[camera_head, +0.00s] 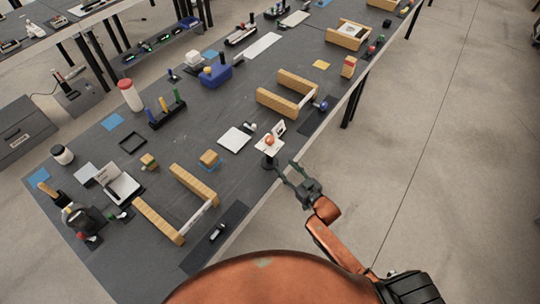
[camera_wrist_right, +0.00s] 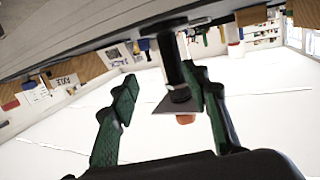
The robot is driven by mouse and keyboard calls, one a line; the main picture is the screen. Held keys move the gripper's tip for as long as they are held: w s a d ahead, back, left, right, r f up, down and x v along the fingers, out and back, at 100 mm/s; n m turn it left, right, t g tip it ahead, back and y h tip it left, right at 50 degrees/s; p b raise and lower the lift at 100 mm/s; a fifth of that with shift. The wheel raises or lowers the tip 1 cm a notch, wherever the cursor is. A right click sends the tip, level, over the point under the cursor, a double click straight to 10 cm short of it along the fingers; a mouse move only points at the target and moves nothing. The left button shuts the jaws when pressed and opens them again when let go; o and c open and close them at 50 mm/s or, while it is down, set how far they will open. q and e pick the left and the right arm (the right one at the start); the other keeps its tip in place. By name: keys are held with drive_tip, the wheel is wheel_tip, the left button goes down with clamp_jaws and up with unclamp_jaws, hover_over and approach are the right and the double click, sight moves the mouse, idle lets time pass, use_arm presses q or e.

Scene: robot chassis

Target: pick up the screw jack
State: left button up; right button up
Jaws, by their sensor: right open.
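What looks like the screw jack (camera_head: 266,155) stands upright near the table's right edge. It has a dark post and a pale square top plate with a small orange ball (camera_head: 269,141) on it. In the right wrist view, which is upside down, the dark post (camera_wrist_right: 171,62) hangs down to the plate (camera_wrist_right: 165,106), with the orange ball (camera_wrist_right: 185,119) beyond it. My right gripper (camera_head: 285,166) is open beside the jack, at the table edge. In the wrist view the post appears between its fingers (camera_wrist_right: 160,88), nearer the right-hand one; contact is unclear. My left gripper is out of view.
A small framed card (camera_head: 279,129) stands right behind the jack. A white pad (camera_head: 235,140) and a wooden block (camera_head: 209,158) lie to its left. Wooden rail frames (camera_head: 290,97) stand farther back and nearer left. Open floor (camera_head: 420,150) lies right of the table.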

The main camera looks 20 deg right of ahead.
sight(270, 150)
drive_tip(key=shift+w+a+r+n+t+y, duration=0.25)
drive_tip(key=shift+w+a+r+y, duration=0.1)
drive_tip(key=shift+w+r+y, duration=0.2)
drive_tip(key=shift+w+a+r+n+t+y, duration=0.25)
drive_tip(key=shift+w+a+r+y, duration=0.15)
drive_tip(key=shift+w+r, duration=0.2)
drive_tip(key=x, duration=0.7)
drive_tip(key=shift+a+r, duration=0.3)
drive_tip(key=shift+a, duration=0.05)
drive_tip(key=c, duration=1.2)
clamp_jaws()
drive_tip(key=shift+r, duration=0.1)
